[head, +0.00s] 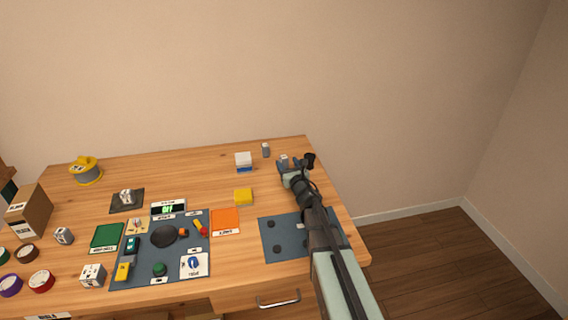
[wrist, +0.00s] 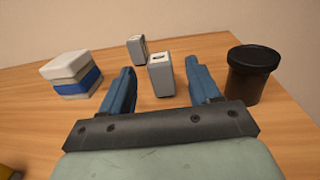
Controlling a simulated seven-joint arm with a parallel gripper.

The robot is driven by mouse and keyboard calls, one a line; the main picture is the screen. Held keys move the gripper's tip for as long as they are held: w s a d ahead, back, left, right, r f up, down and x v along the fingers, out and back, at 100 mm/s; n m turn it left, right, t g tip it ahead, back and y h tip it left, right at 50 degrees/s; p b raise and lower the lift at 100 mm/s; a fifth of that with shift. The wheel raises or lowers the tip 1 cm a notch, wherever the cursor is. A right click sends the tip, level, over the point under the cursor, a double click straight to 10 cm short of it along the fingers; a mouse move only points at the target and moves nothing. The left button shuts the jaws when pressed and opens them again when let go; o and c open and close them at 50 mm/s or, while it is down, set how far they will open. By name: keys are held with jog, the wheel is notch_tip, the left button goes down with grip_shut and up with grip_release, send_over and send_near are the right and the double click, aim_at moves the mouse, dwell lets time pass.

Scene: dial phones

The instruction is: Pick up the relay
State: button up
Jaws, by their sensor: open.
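A small light-grey block (wrist: 161,78) with a dark mark on top stands upright between my fingers in the wrist view. It looks like the relay, but no label on it is readable. My gripper (wrist: 160,72) is open, with one blue finger on either side of the block and a visible gap to each. In the head view my gripper (head: 290,161) is near the back right of the table, partly hiding the block. A second, similar grey block (wrist: 137,49) stands farther back; it also shows in the head view (head: 265,149).
A black lidded canister (wrist: 252,72) stands close to my right finger. A white, grey and blue stack (wrist: 71,75) stands left of my left finger.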

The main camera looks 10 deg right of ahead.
aim_at(282, 155)
jog(key=w, duration=0.6)
jog(key=shift+a, duration=0.4)
jog(key=shift+c, duration=0.2)
jog(key=c, duration=1.1)
